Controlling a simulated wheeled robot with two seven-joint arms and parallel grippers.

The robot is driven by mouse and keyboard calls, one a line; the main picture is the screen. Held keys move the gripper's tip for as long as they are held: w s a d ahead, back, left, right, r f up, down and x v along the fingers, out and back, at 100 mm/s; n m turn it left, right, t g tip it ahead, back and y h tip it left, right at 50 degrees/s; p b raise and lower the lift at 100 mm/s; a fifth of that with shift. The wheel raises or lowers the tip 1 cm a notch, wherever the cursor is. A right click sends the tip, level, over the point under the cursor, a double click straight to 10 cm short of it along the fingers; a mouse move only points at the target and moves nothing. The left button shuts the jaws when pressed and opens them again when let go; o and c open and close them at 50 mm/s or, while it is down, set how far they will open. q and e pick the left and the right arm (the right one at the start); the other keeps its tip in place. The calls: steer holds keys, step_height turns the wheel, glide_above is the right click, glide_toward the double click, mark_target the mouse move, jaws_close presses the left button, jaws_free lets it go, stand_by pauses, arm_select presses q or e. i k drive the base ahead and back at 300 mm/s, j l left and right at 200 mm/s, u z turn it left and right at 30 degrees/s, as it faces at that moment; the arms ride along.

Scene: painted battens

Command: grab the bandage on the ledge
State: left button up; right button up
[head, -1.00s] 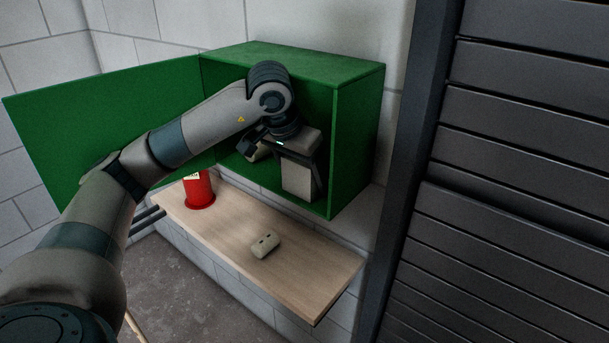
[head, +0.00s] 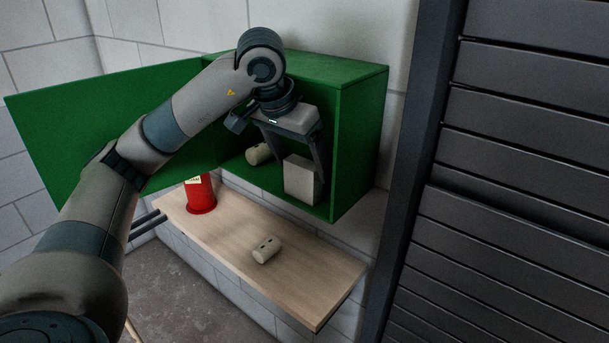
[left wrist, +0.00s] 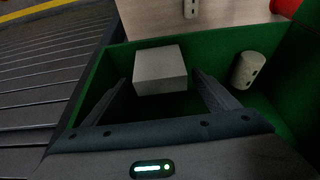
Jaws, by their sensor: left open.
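The bandage (head: 267,249) is a short cream roll with dark marks, lying on its side on the pale wooden ledge (head: 310,285) below the green cabinet. The left wrist view shows part of it (left wrist: 190,8) at the top edge. My left gripper (head: 301,163) is open and empty, pointing down in the cabinet's open front, up and behind the bandage and apart from it. In the left wrist view its fingertips (left wrist: 160,82) frame a pale box. My right gripper is in neither view.
The green cabinet (head: 362,130) holds the pale box (head: 301,183) and a second cream roll (head: 258,154). Its door (head: 100,125) stands open to the left. A red cylinder (head: 201,196) stands on the ledge's left part. Dark slats (head: 520,180) rise at right.

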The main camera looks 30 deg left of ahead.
mark_target(272, 245)
steer(key=u, duration=1.35)
